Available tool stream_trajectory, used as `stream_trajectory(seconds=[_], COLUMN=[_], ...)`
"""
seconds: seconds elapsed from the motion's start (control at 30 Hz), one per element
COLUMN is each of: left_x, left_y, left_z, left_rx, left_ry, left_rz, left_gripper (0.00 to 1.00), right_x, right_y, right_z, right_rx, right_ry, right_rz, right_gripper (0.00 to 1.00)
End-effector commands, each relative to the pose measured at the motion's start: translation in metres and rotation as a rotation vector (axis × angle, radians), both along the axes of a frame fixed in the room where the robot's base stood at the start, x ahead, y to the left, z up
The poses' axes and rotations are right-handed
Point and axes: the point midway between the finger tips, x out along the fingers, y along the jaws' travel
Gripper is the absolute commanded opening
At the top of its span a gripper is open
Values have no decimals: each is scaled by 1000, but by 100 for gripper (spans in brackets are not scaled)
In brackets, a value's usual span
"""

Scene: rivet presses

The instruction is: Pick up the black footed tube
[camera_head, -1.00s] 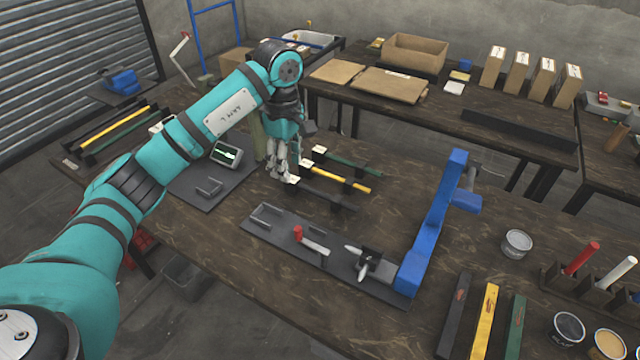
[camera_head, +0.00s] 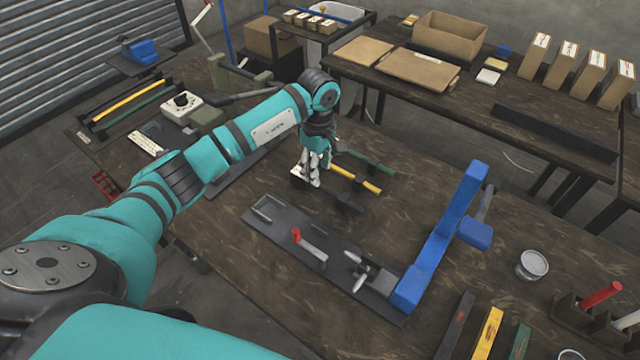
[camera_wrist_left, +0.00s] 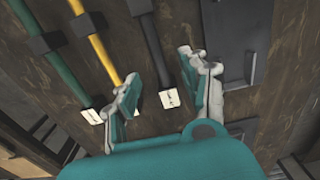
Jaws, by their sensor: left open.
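The black footed tube (camera_head: 338,198) lies on the wooden table, its white-labelled end partly behind my left gripper (camera_head: 313,182) in the head view. In the left wrist view the black tube (camera_wrist_left: 154,50) runs from the top edge down to a white label, with a dark block-like foot around it. My left gripper (camera_wrist_left: 160,76) is open and empty there, with one finger on each side of the tube's line. I cannot tell how high the fingers are above it. My right gripper is not in view.
A yellow tube (camera_head: 358,179) and a green tube (camera_head: 368,162) lie parallel beside the black one. The yellow tube's label end (camera_wrist_left: 131,80) is close to one finger. A dark press plate (camera_head: 278,243) with a blue frame (camera_head: 445,240) stands in front.

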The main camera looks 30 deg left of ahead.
Motion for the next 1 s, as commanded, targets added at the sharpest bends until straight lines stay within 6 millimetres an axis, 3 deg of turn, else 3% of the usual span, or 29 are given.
stream_trajectory(seconds=[0.33, 0.6, 0.87, 1.0], left_x=[0, 1, 1, 1], left_y=[-3, -5, -4, -4], left_z=[-30, -67, -72, -72], left_rx=[-2, -1, 0, 0], left_ry=[4, 1, -1, -1], left_rz=[-1, 0, -1, -1], left_gripper=[45, 45, 45, 31], right_x=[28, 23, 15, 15], right_y=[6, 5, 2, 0], right_z=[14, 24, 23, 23], right_rx=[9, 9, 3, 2], right_ry=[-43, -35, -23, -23], right_rz=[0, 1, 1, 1], right_gripper=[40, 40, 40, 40])
